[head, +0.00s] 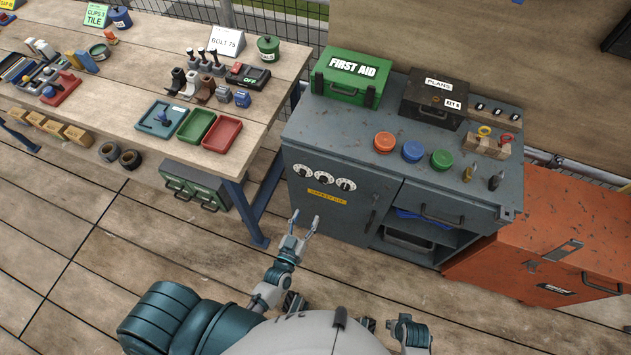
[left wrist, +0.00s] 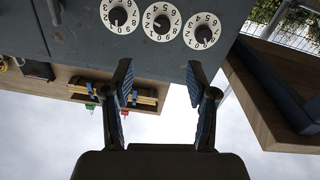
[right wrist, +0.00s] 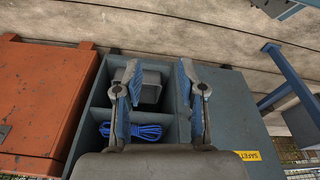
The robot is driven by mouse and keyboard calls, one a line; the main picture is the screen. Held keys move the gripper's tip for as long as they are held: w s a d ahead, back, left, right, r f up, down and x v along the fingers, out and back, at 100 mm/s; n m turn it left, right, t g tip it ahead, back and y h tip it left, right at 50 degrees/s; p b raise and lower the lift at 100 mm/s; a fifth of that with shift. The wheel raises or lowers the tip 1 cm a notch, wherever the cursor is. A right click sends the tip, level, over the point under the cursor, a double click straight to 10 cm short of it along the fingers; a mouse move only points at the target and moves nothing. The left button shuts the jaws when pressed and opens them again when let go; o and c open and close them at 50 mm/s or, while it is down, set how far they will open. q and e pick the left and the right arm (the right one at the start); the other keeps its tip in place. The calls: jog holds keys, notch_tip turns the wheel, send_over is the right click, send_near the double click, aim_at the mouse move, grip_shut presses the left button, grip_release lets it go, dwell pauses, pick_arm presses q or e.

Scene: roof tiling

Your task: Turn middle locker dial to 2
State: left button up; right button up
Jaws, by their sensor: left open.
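Three white numbered dials with black knobs sit in a row on the grey locker front. The middle dial (head: 321,177) is between the left dial (head: 303,170) and the right dial (head: 346,184). The left wrist view shows the dials inverted, with the middle dial (left wrist: 161,21) ahead of my fingers; its exact setting is too small to read surely. My left gripper (head: 304,223) is open and empty, below and in front of the dials, apart from them. In the left wrist view it also shows open (left wrist: 160,75). My right gripper (right wrist: 159,75) is open and empty, over the locker's shelf side.
The grey locker (head: 390,215) carries a green first aid box (head: 350,75), a black plans box (head: 433,97) and coloured round lids. A yellow label (head: 326,197) is below the dials. A wooden workbench (head: 150,75) stands left, an orange cabinet (head: 545,235) right.

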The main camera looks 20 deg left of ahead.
pick_arm(q)
send_near(321, 182)
jog(key=w+d, duration=0.1)
jog(key=w, duration=0.1)
jog(key=w+b, duration=0.1)
jog(key=w, duration=0.6)
jog(key=shift+a+b, duration=0.2)
jog(key=shift+b, duration=0.15)
jog(key=shift+d+r, duration=0.2)
jog(key=shift+d, duration=0.45)
jog(key=shift+c, duration=1.3)
jog(key=shift+a+f, duration=0.1)
jog(key=shift+a, duration=0.4)
jog(key=c, duration=0.8)
jog(key=shift+a, duration=0.2)
grip_shut()
pick_arm(e)
jog(key=r, duration=0.5)
jog(key=shift+w+a+r, duration=0.1)
jog(key=shift+a+r, duration=0.05)
jog(key=shift+a, duration=0.15)
